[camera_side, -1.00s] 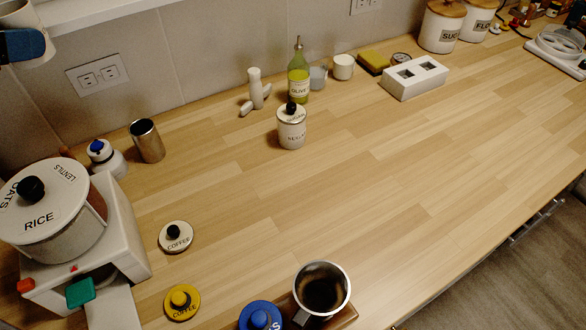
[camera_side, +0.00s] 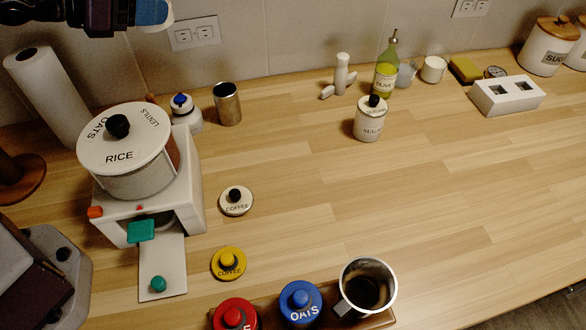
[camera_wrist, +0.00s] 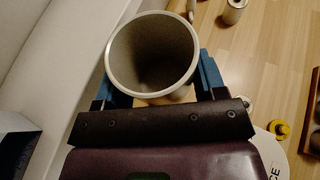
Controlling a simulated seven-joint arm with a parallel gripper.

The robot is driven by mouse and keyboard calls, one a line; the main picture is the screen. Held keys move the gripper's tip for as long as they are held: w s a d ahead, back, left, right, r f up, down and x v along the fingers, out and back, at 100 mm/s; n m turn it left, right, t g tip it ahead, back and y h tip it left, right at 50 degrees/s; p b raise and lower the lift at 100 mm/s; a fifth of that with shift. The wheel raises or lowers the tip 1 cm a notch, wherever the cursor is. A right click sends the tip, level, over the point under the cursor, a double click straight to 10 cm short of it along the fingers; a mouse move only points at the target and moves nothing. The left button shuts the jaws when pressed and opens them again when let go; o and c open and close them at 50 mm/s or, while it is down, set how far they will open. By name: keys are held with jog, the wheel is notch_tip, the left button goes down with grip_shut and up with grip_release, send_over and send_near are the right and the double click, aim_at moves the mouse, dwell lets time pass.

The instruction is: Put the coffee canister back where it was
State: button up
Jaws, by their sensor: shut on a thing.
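In the wrist view, my gripper (camera_wrist: 160,84) has its blue fingers on both sides of an open, lidless canister (camera_wrist: 150,58) with a pale rim and grey inside. No label on it shows, so I cannot read whether it is the coffee one. In the side view only a dark and blue part of my gripper (camera_side: 135,12) shows at the top left, high by the wall, with a sliver of white beside it. On the counter lie a white lid marked COFFEE (camera_side: 236,201) with a black knob and a yellow lid marked COFFEE (camera_side: 228,264).
A white dispenser (camera_side: 190,185) with a round RICE-marked top (camera_side: 130,150) stands left. A metal cup (camera_side: 227,104), sugar canister (camera_side: 370,122), oil bottle (camera_side: 386,75) and white block (camera_side: 506,95) stand farther back. A steel pitcher (camera_side: 368,287) stands in front. The middle and right counter is clear.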

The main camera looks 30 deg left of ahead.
jog(key=w+d+f+m+g+h, duration=0.2)
jog(key=d+f+m+h, duration=0.15)
jog(key=d+f, duration=0.35)
jog(key=m+g+h, duration=0.4)
jog(key=m+g, duration=1.1)
jog(key=g, duration=0.1)
send_over(282, 223)
notch_tip(282, 223, down, 15)
jog(key=shift+r, duration=0.1)
jog(key=shift+h, duration=0.25)
jog(key=shift+f, duration=2.6)
jog(key=shift+f, duration=0.15)
jog(key=o, duration=1.1)
